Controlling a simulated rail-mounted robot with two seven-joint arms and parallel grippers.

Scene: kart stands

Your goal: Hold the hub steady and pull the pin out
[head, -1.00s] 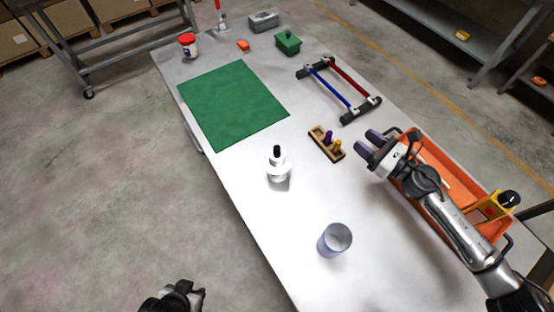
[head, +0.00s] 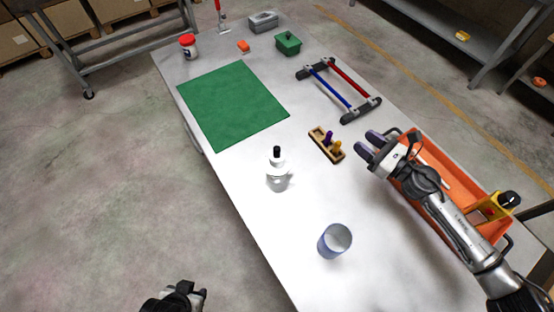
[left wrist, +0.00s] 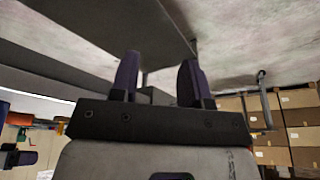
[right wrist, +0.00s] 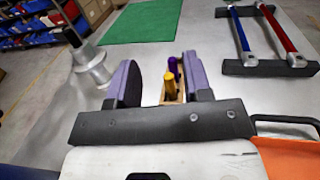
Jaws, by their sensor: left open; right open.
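The silvery hub (head: 278,180) stands upright on the white table, with the black-topped pin (head: 277,152) standing up from its top. The right wrist view shows the hub (right wrist: 92,66) at the upper left with the pin (right wrist: 72,37) in it. My right gripper (head: 366,147) is open and empty above the table, right of the hub and apart from it. My left gripper (head: 204,294) is low in the head view, off the table's left edge. The left wrist view shows its two fingers (left wrist: 158,82) apart with nothing between them.
A wooden block with purple and yellow pegs (head: 326,146) lies between the hub and my right gripper. A blue-grey cup (head: 334,241) stands nearer. An orange tray (head: 436,147) lies under my right arm. A green mat (head: 232,103) and a red-and-blue-barred frame (head: 340,88) lie farther back.

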